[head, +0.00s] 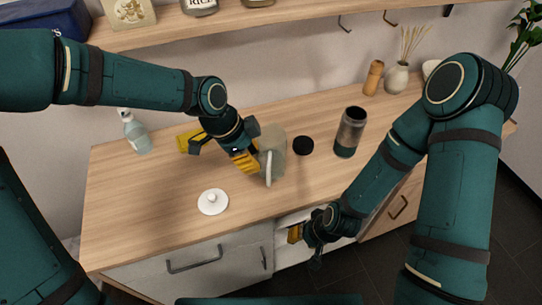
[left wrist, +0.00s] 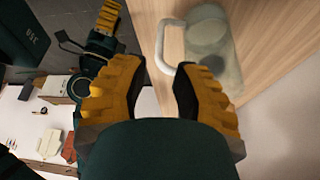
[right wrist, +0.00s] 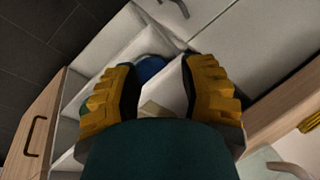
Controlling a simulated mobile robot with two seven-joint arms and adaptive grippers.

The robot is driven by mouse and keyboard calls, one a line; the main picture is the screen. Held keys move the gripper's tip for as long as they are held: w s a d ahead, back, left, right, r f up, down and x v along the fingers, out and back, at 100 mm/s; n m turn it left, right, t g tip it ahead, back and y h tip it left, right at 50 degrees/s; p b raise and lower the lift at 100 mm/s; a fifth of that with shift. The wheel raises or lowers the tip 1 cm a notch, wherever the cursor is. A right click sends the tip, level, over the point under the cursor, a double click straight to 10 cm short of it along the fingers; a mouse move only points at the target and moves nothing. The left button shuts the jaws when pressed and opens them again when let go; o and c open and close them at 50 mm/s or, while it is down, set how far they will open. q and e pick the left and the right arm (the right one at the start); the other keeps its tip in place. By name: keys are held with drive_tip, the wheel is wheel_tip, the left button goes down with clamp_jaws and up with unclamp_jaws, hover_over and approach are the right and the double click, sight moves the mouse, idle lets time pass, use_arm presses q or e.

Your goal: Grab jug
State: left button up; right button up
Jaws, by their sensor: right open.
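The jug (head: 273,155) is a pale grey-green vessel with a white handle, standing upright on the wooden worktop. My left gripper (head: 245,161) is beside it on its left, fingers close to the handle. In the left wrist view the jug (left wrist: 215,55) is beyond the right finger, and its handle (left wrist: 171,48) lies past the fingertips, in line with the gap. The left fingers (left wrist: 158,85) are apart with nothing between them. My right gripper (head: 303,236) is low, in front of the worktop edge; its fingers (right wrist: 160,85) are open and empty.
A white lid (head: 213,202) lies in front left of the jug. A black round piece (head: 303,146) and a dark-topped canister (head: 350,132) stand right of it. A spray bottle (head: 135,132) is at the left. An open drawer (head: 290,252) is near my right gripper.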

sight(269, 178)
use_arm(q)
drive_tip(key=b+x, duration=0.2)
drive_tip(key=x, duration=0.8)
drive_tip(key=shift+f, duration=0.25)
clamp_jaws()
drive_tip(key=shift+d, duration=0.1)
